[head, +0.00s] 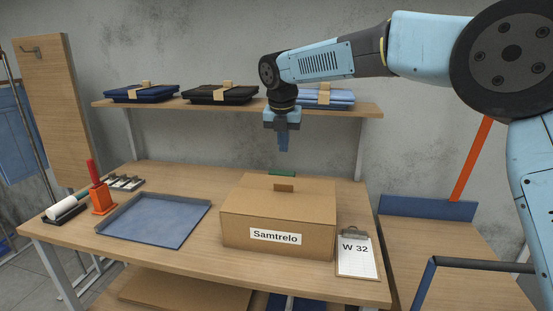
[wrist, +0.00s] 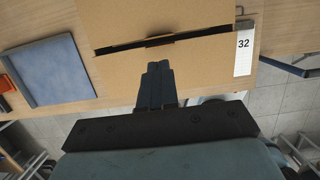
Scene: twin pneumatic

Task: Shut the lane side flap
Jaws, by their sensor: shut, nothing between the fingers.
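A brown cardboard box (head: 235,229) labelled "Samtrelo" stands on the workbench. Its top looks mostly covered in the head view, with a small brown tab (head: 284,188) and a green piece (head: 282,173) behind it. In the wrist view a dark gap crosses the box top between an upper panel (wrist: 150,18) and a lower panel (wrist: 205,60). I cannot tell which panel is the lane side flap. My gripper (head: 284,146) is shut and empty, pointing down above the rear of the box, apart from it. Its fingers (wrist: 156,70) overlap the lower panel in the wrist view.
A blue-grey tray (head: 150,222) lies left of the box, and a clipboard (head: 356,256) marked W 32 lies at its right. An orange holder (head: 103,199) stands further left. A shelf (head: 240,106) with folded garments runs behind my gripper.

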